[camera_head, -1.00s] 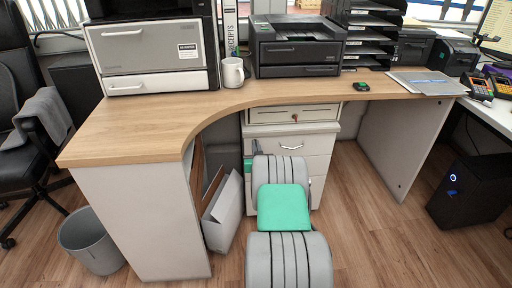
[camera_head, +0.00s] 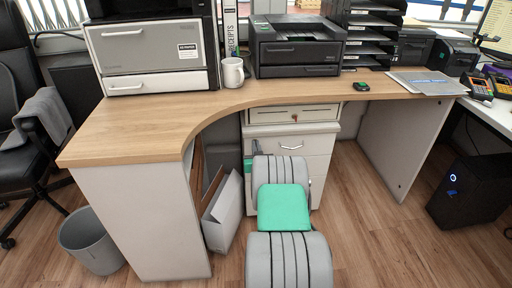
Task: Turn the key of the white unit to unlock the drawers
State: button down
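The white drawer unit (camera_head: 318,145) stands under the curved wooden counter. A curved handle shows on one of its drawer fronts, and a shallow cream drawer (camera_head: 265,116) sits at the top, just under the counter. A small red spot (camera_head: 294,117), perhaps the key, shows on that top front; it is too small to tell how it is turned. My grey and green arm stands in front of the unit and covers much of its left and lower part.
The wooden counter (camera_head: 135,133) overhangs the unit. White folders (camera_head: 225,214) stand on the floor left of it, near the counter's side panel. A black computer tower (camera_head: 468,195) and a grey bin (camera_head: 92,240) stand further out. Floor is clear right of my arm.

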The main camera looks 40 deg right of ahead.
jog(key=shift+s+d+f+m, duration=0.1)
jog(key=shift+d+f+m, duration=0.1)
jog(key=shift+m, duration=2.85)
jog(key=shift+s+d+f+m, duration=0.1)
jog(key=shift+f+m, duration=0.1)
jog(key=shift+m, duration=2.9)
jog(key=shift+s+d+f+m, duration=0.1)
jog(key=shift+d+f+m, duration=0.1)
jog(key=shift+m, duration=2.85)
jog(key=c, duration=1.6)
grip_release()
jog(key=shift+c, duration=0.2)
